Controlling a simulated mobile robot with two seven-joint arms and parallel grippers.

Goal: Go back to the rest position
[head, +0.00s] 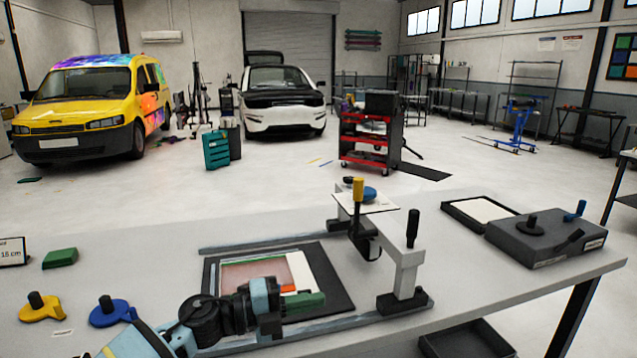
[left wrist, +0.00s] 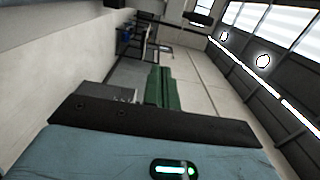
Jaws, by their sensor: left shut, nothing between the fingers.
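My left arm reaches in from the bottom left of the head view. My left gripper (head: 304,303) has green fingers, which are shut with nothing between them. They point right, over the front of a dark mat (head: 335,284) with a framed print. In the left wrist view the shut green fingers (left wrist: 163,88) point away into the room, with no object at their tips. My right gripper is in neither view.
The white table holds a grey press stand (head: 407,272), a dark grey box (head: 545,240), a green block (head: 60,258), a yellow-based tool (head: 42,309) and a blue-based tool (head: 112,312). The table between the green block and the mat looks clear.

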